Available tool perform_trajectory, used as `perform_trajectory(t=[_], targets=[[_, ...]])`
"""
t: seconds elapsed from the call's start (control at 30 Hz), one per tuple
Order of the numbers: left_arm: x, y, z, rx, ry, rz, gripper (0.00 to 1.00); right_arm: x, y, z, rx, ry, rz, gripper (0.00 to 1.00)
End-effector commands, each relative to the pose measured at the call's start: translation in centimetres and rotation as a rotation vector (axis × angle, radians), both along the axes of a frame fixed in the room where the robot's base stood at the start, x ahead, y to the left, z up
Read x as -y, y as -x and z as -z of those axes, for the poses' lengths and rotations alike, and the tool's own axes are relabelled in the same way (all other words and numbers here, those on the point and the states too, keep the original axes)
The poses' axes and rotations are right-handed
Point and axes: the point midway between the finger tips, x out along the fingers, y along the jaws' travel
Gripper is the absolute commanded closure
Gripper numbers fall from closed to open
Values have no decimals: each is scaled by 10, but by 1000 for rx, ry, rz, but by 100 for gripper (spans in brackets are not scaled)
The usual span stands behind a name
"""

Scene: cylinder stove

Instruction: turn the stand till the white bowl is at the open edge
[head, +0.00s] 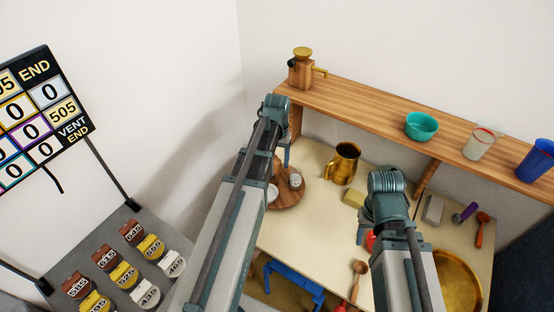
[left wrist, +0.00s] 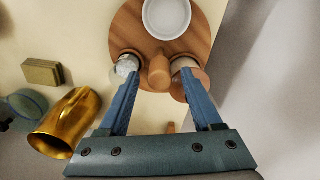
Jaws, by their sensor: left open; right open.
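The round wooden stand (head: 287,199) is on the cream worktop, partly hidden by my left arm in the head view. The left wrist view shows its disc (left wrist: 130,32) with the white bowl (left wrist: 167,18) at the top of the picture. A wooden peg (left wrist: 159,72) stands on the disc's side nearest my gripper. A speckled pale jar (left wrist: 126,65) and a brownish pale-topped jar (left wrist: 183,64) flank the peg. My left gripper (left wrist: 160,76) is open, its fingers on either side of the peg; contact cannot be told.
A brass pitcher (head: 343,163) and a yellowish block (head: 354,198) are right of the stand. A wooden shelf (head: 375,110) runs behind, bearing a teal bowl (head: 421,126). A pale wall (left wrist: 270,90) is close beside the stand. Worktop between stand and pitcher is clear.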

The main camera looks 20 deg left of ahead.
Motion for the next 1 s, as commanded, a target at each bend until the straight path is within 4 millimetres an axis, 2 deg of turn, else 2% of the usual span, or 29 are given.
perform_trajectory(t=[0.7, 0.83, 1.0], targets=[[0, 0, -108, 0, 0, 0, 34, 0, 0, -108, 0, 0, -1, 50], [0, 0, -124, 0, 0, 0, 34, 0, 0, -123, 0, 0, -2, 50], [0, 0, -131, 0, 0, 0, 34, 0, 0, -131, 0, 0, -2, 50]])
